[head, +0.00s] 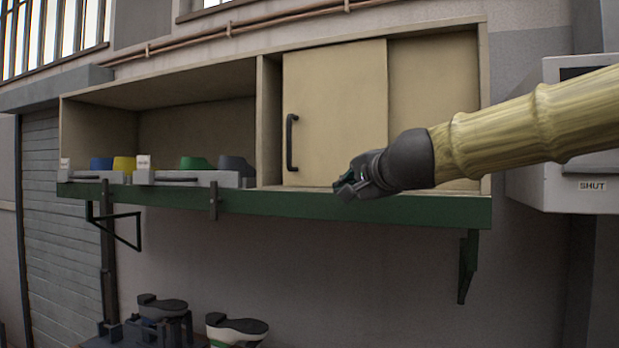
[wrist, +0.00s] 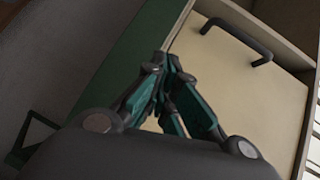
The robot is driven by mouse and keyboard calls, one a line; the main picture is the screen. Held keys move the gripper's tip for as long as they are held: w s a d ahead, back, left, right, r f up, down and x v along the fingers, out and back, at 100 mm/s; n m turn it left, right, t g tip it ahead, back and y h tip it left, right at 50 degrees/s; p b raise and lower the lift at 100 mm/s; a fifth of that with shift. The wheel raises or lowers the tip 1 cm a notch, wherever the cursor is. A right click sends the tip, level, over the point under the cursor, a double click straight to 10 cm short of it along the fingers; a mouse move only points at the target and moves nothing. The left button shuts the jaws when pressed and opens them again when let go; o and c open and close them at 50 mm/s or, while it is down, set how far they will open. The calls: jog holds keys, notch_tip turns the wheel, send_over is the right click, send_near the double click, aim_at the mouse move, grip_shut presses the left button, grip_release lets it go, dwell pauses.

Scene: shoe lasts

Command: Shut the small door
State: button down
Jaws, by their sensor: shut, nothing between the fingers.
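A cream door panel (head: 335,110) with a black bar handle (head: 292,143) stands in the right part of the wall cupboard. Its left edge lies close to the upright divider. A second cream surface (head: 433,85) shows to its right, set further back. My gripper (head: 343,189) is shut and empty, in front of the panel's lower part, right of and below the handle. In the wrist view, my gripper (wrist: 170,68) points towards the panel (wrist: 235,85), with the handle (wrist: 238,36) at upper right. I cannot tell whether the fingers touch the panel.
A green shelf edge (head: 330,206) runs below the cupboard. Grey trays (head: 190,179) with coloured lasts stand in the open left bay. A grey box (head: 550,130) labelled SHUT is at right, partly behind my arm. Shoes (head: 238,326) stand below.

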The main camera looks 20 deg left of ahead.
notch_tip(320, 180, up, 6)
jog(key=s+a+y, duration=0.1)
jog(key=s, duration=0.1)
jog(key=p, duration=0.3)
send_near(299, 168)
jog(key=w, duration=0.3)
jog(key=shift+w+d, duration=0.1)
jog(key=shift+d, duration=0.25)
jog(key=a, duration=0.2)
jog(key=shift+a+f+p, duration=0.3)
jog(key=shift+a+p, duration=0.05)
jog(key=shift+a, duration=0.05)
jog(key=shift+w+a+f, duration=0.1)
jog(key=shift+a+f, duration=0.05)
jog(key=shift+a, duration=0.45)
